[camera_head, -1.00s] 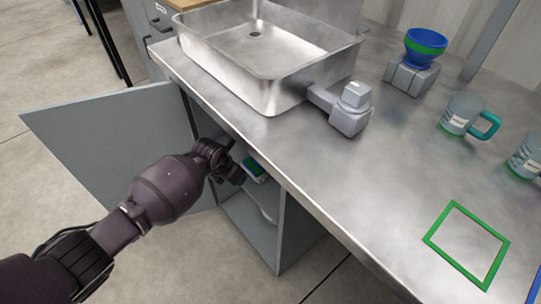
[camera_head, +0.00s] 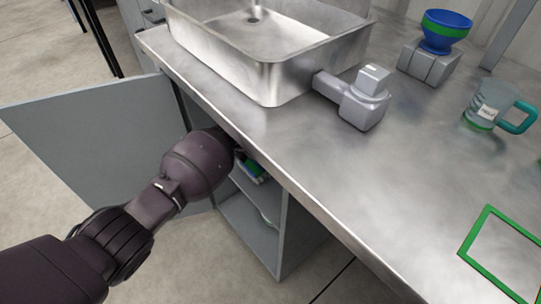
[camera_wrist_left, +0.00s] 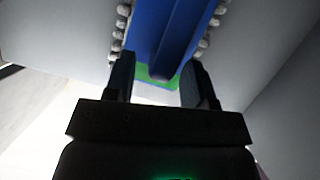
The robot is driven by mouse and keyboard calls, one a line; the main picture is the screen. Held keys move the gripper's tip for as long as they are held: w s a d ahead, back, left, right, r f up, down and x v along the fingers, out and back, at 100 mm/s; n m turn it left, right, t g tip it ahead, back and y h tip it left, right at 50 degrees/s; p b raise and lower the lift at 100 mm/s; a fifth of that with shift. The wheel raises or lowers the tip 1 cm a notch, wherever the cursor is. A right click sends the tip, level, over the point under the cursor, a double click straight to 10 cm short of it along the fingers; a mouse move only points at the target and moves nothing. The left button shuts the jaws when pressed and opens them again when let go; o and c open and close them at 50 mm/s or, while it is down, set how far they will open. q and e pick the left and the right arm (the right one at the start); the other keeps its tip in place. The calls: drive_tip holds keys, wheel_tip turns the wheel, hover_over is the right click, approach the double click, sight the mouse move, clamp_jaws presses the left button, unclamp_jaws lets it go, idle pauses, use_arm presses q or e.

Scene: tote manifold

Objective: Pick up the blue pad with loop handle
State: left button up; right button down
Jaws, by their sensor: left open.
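The blue pad with loop handle (camera_wrist_left: 137,22) fills the top middle of the left wrist view, with a darker blue ridge down its middle and rows of grey rounded lumps along both sides. A green patch (camera_wrist_left: 145,72) shows at its near end. My left gripper (camera_wrist_left: 157,66) is open, one finger on each side of the near end of the blue ridge. I cannot tell whether the fingers touch it. In the head view my left arm reaches into the cabinet under the counter and its gripper is hidden. A small blue and green thing (camera_head: 249,170) shows on the cabinet's upper shelf.
The open cabinet door (camera_head: 95,150) stands left of my arm. The steel counter (camera_head: 300,165) overhangs the cabinet (camera_head: 252,228). On it are a sink (camera_head: 265,85), a grey fitting (camera_head: 362,100), a blue and green bowl (camera_head: 446,30), a mug (camera_head: 491,104) and a green frame (camera_head: 485,268).

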use_arm(q)
drive_tip(key=shift+f, duration=0.55)
drive_tip(key=shift+w+r, duration=0.1)
clamp_jaws()
drive_tip(key=shift+r, duration=0.15)
